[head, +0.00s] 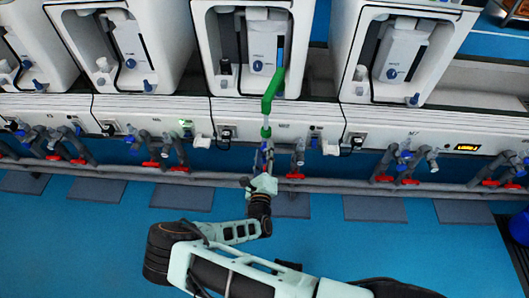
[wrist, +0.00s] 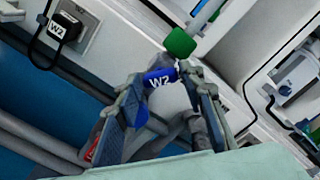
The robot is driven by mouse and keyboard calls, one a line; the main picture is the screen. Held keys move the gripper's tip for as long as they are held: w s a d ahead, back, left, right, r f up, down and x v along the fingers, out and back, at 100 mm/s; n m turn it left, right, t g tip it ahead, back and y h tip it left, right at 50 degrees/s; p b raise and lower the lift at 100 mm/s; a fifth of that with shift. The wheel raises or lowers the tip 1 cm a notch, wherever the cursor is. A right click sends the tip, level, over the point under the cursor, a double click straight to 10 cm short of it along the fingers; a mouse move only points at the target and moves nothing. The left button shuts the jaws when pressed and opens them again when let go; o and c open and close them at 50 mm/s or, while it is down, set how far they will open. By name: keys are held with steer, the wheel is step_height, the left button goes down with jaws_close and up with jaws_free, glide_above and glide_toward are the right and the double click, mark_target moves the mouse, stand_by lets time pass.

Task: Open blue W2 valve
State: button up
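The blue W2 valve handle (wrist: 160,78), marked "W2" in white, shows in the middle of the wrist view, just below a green fitting (wrist: 180,42). My gripper (wrist: 163,88) is open around it, one finger to the left and one to the right. The handle spans most of the gap, and I cannot tell whether either fingertip touches it. In the head view my gripper (head: 266,160) is at the pipework below the green tube (head: 272,90); the handle is hard to make out there.
A black socket labelled W2 (wrist: 70,28) is at the upper left of the wrist view. Red valve handles (head: 296,176) sit low along the grey pipe (head: 330,186). Other blue valves (head: 403,152) stand to the right. The blue floor (head: 90,240) is clear at the left.

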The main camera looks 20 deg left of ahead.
steer(key=shift+o, duration=1.3)
steer(key=shift+s, duration=0.1)
steer(key=v, duration=1.1)
steer(key=shift+s, duration=0.4)
